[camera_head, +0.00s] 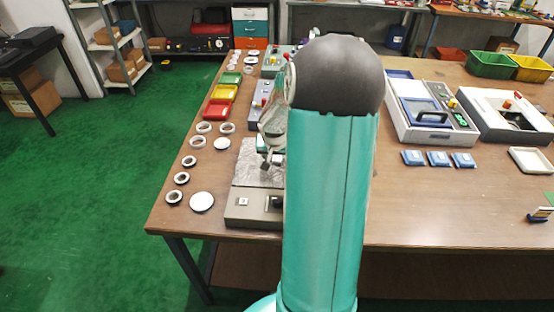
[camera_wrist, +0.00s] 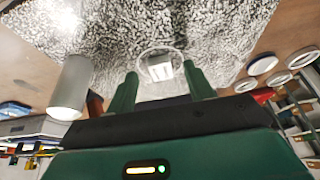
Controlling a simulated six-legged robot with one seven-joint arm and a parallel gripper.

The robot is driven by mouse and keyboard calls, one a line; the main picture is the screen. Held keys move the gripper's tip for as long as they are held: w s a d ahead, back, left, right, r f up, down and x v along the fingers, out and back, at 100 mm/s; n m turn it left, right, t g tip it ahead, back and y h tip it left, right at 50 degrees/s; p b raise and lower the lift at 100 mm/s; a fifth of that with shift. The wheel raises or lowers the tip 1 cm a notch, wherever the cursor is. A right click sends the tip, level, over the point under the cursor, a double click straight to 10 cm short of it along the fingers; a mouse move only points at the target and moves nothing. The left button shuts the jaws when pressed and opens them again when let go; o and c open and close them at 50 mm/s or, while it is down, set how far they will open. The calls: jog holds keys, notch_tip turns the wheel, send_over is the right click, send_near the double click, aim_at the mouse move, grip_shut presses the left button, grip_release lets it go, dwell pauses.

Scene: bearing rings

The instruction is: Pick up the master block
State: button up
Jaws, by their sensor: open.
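A small pale metallic block (camera_wrist: 160,70), which looks like the master block, sits on a speckled grey plate (camera_wrist: 215,30) in the wrist view. A thin round outline surrounds it. My gripper (camera_wrist: 160,78) is open, its two green fingers either side of the block in the picture. I cannot tell whether they touch it or how high they are above the plate. In the head view my gripper (camera_head: 270,161) is low over the speckled plate (camera_head: 247,172), partly hidden by my arm; the block cannot be made out there.
A grey cylinder (camera_wrist: 70,88) stands left of the block in the wrist view. Several rings lie along the table's left edge, beside a white disc (camera_head: 202,202). A red tray (camera_head: 216,109) and a yellow tray (camera_head: 222,93) are farther back. My arm hides the table's middle.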

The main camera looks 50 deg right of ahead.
jog(key=shift+x, duration=0.8)
jog(key=c, duration=1.1)
jog(key=shift+c, duration=0.2)
jog(key=shift+r, duration=0.15)
jog(key=shift+r, duration=0.2)
jog(key=w+a, duration=0.3)
jog(key=w, duration=0.1)
jog(key=w+a, duration=0.4)
jog(key=w, duration=0.1)
jog(key=w+a, duration=0.3)
jog(key=w, duration=0.1)
jog(key=shift+w+a, duration=0.25)
jog(key=shift+a, duration=0.1)
jog(key=shift+w+a, duration=0.2)
